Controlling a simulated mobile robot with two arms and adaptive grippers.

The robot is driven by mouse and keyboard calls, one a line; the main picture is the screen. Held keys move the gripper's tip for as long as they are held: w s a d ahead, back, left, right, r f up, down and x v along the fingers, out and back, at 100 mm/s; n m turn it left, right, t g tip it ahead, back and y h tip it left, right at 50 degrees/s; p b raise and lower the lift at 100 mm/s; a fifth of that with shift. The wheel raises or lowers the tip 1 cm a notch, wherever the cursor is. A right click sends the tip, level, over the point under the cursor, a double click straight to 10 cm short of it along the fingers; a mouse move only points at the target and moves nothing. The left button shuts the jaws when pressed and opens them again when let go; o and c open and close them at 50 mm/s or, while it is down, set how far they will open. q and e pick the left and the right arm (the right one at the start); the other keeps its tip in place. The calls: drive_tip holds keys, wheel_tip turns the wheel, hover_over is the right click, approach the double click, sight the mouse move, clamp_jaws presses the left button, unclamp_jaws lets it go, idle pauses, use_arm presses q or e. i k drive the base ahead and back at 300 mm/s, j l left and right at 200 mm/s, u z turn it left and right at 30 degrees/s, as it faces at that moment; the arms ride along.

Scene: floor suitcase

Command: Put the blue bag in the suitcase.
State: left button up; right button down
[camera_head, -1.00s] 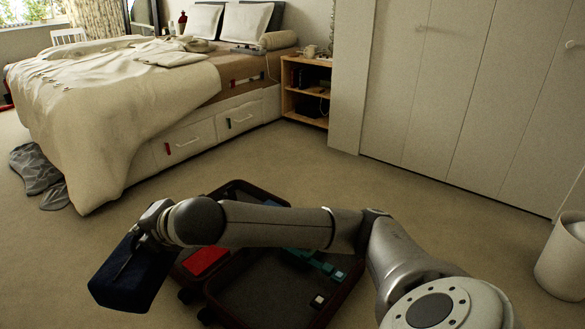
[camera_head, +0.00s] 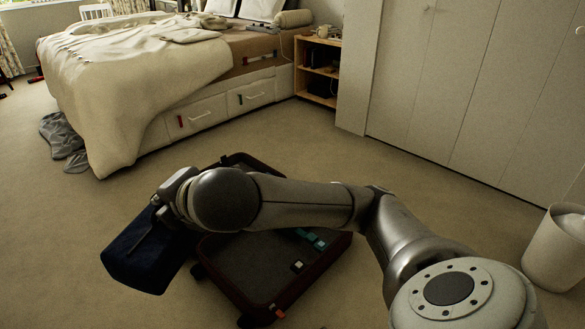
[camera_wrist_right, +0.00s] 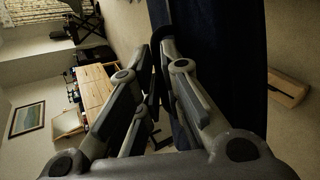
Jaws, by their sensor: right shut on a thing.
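The dark blue bag (camera_head: 148,255) hangs in my right gripper (camera_head: 160,208) at the left of the head view, left of the suitcase. In the right wrist view the bag (camera_wrist_right: 236,75) fills the strip right of centre, and the gripper (camera_wrist_right: 160,50) is shut on its edge. The open suitcase (camera_head: 262,296) lies on the floor in front of me, dark with a reddish-brown rim. My right arm crosses over it and hides its middle. A few small teal and white items lie in it. My left gripper is not in view.
The bed (camera_head: 150,85) with drawers stands at the back left, with a grey cloth (camera_head: 62,140) on the floor beside it. A wooden shelf (camera_head: 318,72) and closet doors are behind. A white bin (camera_head: 556,250) stands at the right. Carpet around the suitcase is clear.

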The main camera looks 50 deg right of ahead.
sight(254, 269)
drive_tip(key=k+l+u, duration=0.4)
drive_tip(key=l, duration=0.4)
drive_tip(key=k+l+u, duration=0.4)
drive_tip(key=k+l, duration=0.25)
drive_tip(key=i+l+u, duration=0.1)
drive_tip(key=l+u, duration=0.3)
drive_tip(key=l, duration=0.7)
drive_tip(key=l+u, duration=0.35)
drive_tip(key=l, duration=0.7)
drive_tip(key=i+l, duration=0.15)
drive_tip(key=l, duration=0.25)
